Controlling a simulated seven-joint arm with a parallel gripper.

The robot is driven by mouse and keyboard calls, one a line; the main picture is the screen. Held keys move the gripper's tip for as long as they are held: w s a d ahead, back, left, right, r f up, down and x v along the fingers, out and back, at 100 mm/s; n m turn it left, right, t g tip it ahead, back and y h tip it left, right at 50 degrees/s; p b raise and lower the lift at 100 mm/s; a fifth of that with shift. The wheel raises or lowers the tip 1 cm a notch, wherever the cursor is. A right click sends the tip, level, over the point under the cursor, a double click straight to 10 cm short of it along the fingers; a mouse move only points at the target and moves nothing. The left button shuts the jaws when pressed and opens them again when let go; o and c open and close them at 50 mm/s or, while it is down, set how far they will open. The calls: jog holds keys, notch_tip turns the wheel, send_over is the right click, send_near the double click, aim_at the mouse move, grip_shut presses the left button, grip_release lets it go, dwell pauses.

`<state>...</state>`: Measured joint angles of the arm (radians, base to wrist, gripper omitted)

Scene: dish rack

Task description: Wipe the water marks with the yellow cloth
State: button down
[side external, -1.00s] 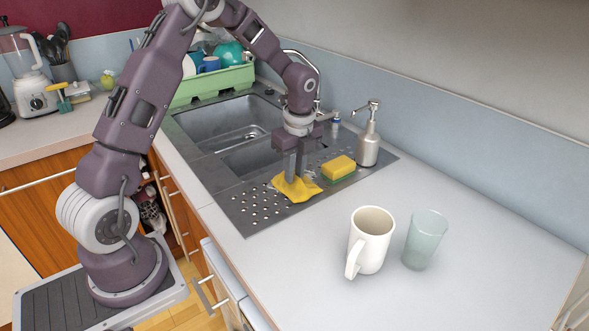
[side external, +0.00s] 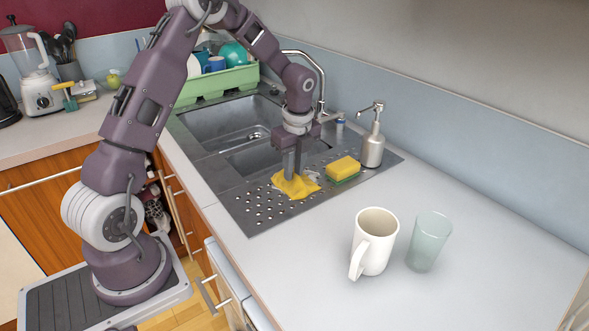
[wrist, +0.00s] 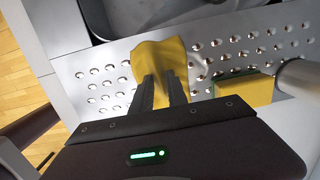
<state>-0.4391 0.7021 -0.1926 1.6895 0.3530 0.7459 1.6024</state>
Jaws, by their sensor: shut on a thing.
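The yellow cloth (side external: 295,187) lies bunched on the perforated steel drainboard (side external: 252,220) beside the sink. My gripper (side external: 294,170) points down and is shut on it, and the cloth touches the board. In the wrist view the cloth (wrist: 160,56) spreads ahead of and between the fingertips of my gripper (wrist: 160,82). A pale patch (side external: 313,176), seemingly a water mark, shows beside the cloth on its right. The cloth hides the board under it, so I cannot tell whether marks lie there.
A yellow-green sponge (side external: 342,168) and a steel soap dispenser (side external: 373,148) stand right of the cloth. The sink basin (side external: 215,125) and green dish rack (side external: 225,82) lie behind. A white mug (side external: 374,245) and a glass (side external: 428,243) stand in front, on open counter.

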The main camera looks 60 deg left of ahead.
jog(key=shift+d+f, duration=0.15)
jog(key=shift+d, duration=0.95)
jog(key=shift+a, duration=1.35)
jog(key=shift+d, duration=1.4)
jog(key=shift+a, duration=1.4)
jog(key=shift+d, duration=1.4)
jog(key=shift+r, duration=3.7)
jog(key=shift+f, duration=0.15)
jog(key=shift+f, duration=2.9)
